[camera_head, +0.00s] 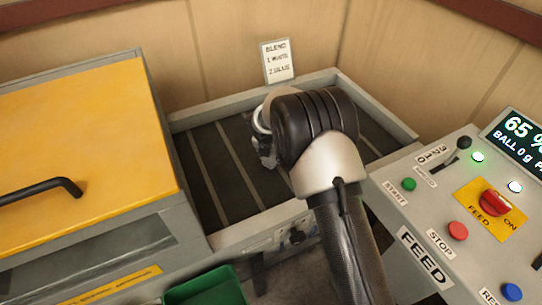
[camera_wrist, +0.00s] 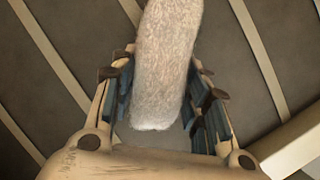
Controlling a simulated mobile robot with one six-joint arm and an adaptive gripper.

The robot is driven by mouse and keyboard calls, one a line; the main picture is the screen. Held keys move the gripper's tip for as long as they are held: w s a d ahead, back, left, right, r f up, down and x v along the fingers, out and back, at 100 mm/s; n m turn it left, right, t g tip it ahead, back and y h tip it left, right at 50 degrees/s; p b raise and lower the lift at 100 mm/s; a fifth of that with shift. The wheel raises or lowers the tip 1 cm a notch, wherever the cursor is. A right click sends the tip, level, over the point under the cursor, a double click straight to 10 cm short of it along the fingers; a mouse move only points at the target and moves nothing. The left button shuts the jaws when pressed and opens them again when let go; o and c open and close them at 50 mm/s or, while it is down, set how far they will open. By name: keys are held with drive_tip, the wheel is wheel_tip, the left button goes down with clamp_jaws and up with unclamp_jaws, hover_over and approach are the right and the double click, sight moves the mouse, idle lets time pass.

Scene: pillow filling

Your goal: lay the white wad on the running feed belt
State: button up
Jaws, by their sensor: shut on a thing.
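The white wad (camera_wrist: 164,60) shows in the wrist view as a long, fuzzy, off-white roll between my gripper's fingers. My gripper (camera_wrist: 163,95) is shut on it, with a blue-padded finger at each side. The feed belt (camera_head: 215,165) is dark with pale cross slats, inside a grey frame; it also fills the background of the wrist view (camera_wrist: 250,75). My gripper is over the belt, mostly hidden behind my own arm in the head view, where I cannot make out the wad. How far the wad is above the belt, or whether it touches, I cannot tell.
A yellow-lidded machine (camera_head: 85,140) with a black handle stands left of the belt. A control panel (camera_head: 450,215) with buttons and a red feed switch (camera_head: 496,203) stands right. A blend card (camera_head: 278,61) stands behind. A green bin (camera_head: 205,288) sits in front. The belt's left part is clear.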

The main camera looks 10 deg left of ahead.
drive_tip(key=shift+f, duration=0.2)
drive_tip(key=shift+f, duration=0.5)
drive_tip(key=o, duration=1.1)
